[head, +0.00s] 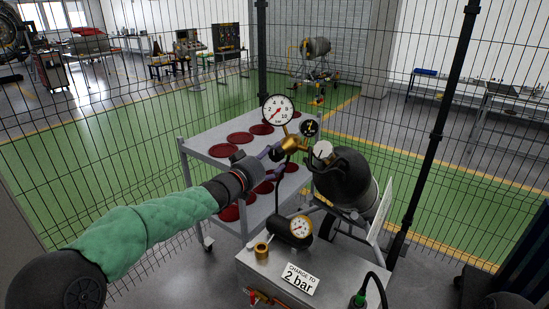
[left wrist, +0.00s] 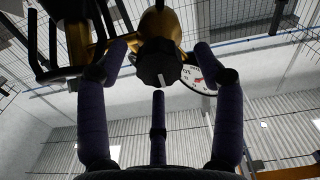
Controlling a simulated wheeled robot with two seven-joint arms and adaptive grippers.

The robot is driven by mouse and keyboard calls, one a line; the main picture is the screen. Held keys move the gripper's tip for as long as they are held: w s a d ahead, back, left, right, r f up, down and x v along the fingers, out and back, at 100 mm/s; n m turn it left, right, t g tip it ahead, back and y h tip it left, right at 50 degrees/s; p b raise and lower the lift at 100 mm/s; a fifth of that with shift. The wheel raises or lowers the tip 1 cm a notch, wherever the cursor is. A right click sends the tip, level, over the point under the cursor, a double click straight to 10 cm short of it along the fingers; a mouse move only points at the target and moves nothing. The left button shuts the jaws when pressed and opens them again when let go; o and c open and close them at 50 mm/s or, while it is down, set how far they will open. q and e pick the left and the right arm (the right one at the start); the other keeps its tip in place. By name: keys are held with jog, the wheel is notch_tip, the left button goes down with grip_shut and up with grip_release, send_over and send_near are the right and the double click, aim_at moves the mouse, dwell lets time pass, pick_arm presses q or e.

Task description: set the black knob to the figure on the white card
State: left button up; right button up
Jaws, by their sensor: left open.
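The white card (head: 299,278) reads "CHARGE TO 2 bar" and lies on the grey box top. The black knob (head: 289,144) sits on the brass regulator (head: 292,145) by the dark cylinder. In the left wrist view the knob (left wrist: 157,66) shows a white mark on its face. A large white gauge (head: 278,110) marked in bar stands above it, its needle toward the lower left. My left gripper (head: 278,150) is open at the knob. In the left wrist view its fingers (left wrist: 159,54) stand either side of the knob; contact is unclear. My right gripper is out of view.
The dark cylinder (head: 346,180) stands right of my left gripper. A grey cart (head: 217,152) with dark red discs is behind. The grey box (head: 262,276) carries a small gauge (head: 300,227) and brass fittings. Wire fencing (head: 433,125) spans the background.

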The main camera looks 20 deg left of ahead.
pick_arm(q)
jog(key=shift+x, duration=0.85)
jog(key=c, duration=1.1)
jog(key=shift+c, duration=0.2)
jog(key=shift+r+m, duration=0.1)
jog(key=shift+m, duration=0.2)
jog(key=m+b, duration=0.1)
jog(key=m, duration=0.3)
jog(key=m+b, duration=0.1)
jog(key=m, duration=0.3)
jog(key=shift+m+b, duration=0.35)
jog(key=shift+m, duration=0.05)
jog(key=shift+r, duration=0.1)
